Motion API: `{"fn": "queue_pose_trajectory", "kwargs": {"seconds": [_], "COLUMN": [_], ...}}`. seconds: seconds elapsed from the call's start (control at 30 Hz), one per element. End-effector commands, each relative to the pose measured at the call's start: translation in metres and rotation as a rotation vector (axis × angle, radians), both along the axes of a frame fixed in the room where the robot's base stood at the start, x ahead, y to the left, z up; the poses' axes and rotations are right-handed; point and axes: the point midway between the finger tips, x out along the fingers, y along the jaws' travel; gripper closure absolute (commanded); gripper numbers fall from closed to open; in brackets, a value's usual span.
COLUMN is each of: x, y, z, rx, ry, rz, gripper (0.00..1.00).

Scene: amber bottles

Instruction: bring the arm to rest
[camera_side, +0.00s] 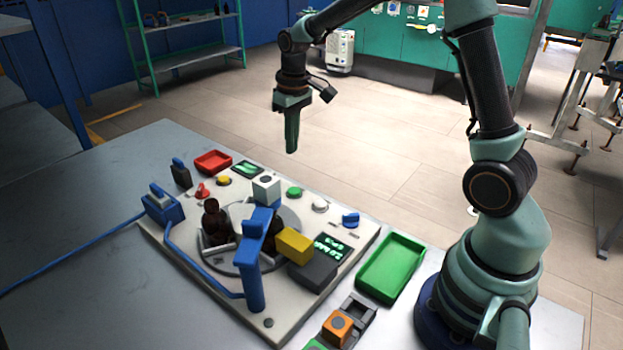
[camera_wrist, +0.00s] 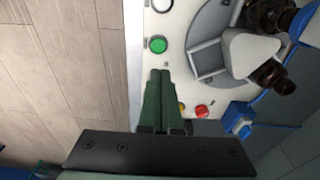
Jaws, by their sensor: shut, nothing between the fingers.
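My gripper (camera_side: 291,150) hangs pointing down in the air, above and beyond the far edge of the white machine board (camera_side: 190,240) in the side view. Its fingers are shut with nothing between them. In the wrist view the shut green fingers (camera_wrist: 165,82) reach over the board's edge near a green button (camera_wrist: 157,45). Amber bottles (camera_side: 214,222) stand in the round turntable (camera_side: 290,222) on the board, partly hidden by a blue post. Two bottles also show in the wrist view (camera_wrist: 275,77).
A blue post (camera_side: 253,270) with a yellow block (camera_side: 294,245) rises from the board. A red tray (camera_side: 213,161) stands at the back left, a green tray (camera_side: 390,267) at the right. An orange block (camera_side: 337,327) sits at the front. The air around my gripper is clear.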

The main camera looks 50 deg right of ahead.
Motion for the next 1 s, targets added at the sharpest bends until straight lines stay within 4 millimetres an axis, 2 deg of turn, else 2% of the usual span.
{"fn": "queue_pose_trajectory", "kwargs": {"seconds": [0.13,0.57,0.67,0.77,1.0], "x": [0.000,-0.001,-0.005,-0.015,-0.060], "y": [0.001,0.001,0.003,0.009,0.031], "z": [0.014,0.018,0.025,0.039,0.080], "rx": [0.000,0.000,-0.002,-0.005,-0.010], "ry": [-0.002,-0.003,-0.017,-0.048,-0.163], "rz": [0.000,0.000,0.001,0.001,0.001], "gripper": [1.00,1.00,1.00,1.00,1.00]}}
